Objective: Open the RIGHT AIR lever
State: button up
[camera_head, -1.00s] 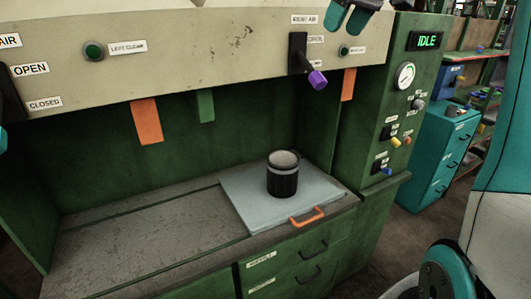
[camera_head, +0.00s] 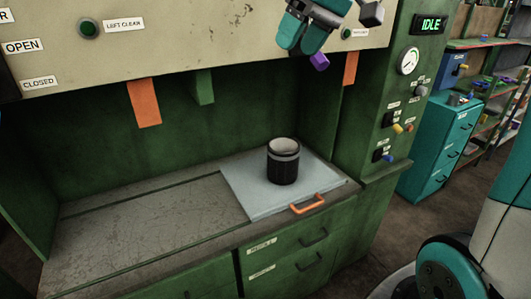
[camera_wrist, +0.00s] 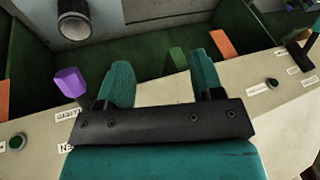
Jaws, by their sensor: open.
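The RIGHT AIR lever shows its purple knob (camera_head: 319,61) under the upper panel in the head view. The rest of the lever and its labels are hidden behind my gripper (camera_head: 305,32). In the wrist view the purple knob (camera_wrist: 70,82) stands just left of the left finger, outside the space between the fingers. My gripper (camera_wrist: 160,62) is open there, with both teal fingers apart and nothing between them. A partly covered label reading CLOSED (camera_wrist: 67,115) lies below the knob, upside down. I cannot tell whether a finger touches the knob.
The LEFT CLEAN button (camera_head: 89,29) is left on the panel (camera_head: 200,40). Orange tabs (camera_head: 145,103) and a green tab (camera_head: 202,88) hang below it. A black canister (camera_head: 284,165) stands on a grey plate (camera_head: 240,190) with an orange handle (camera_head: 307,208). The bench's left part is clear.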

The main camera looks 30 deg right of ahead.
jog(key=s+a+f+n+g+b, duration=0.1)
jog(key=s+a+f+b, duration=0.1)
jog(key=s+a+f, duration=0.2)
jog(key=s+a+f+n+g+b, duration=0.1)
jog(key=s+a+f+b, duration=0.2)
jog(key=f, duration=0.7)
jog(key=s+a, duration=0.2)
jog(key=a, duration=0.2)
jog(key=shift+s+f+y, duration=0.15)
jog(key=shift+s+y, duration=0.1)
jog(key=shift+y, duration=0.15)
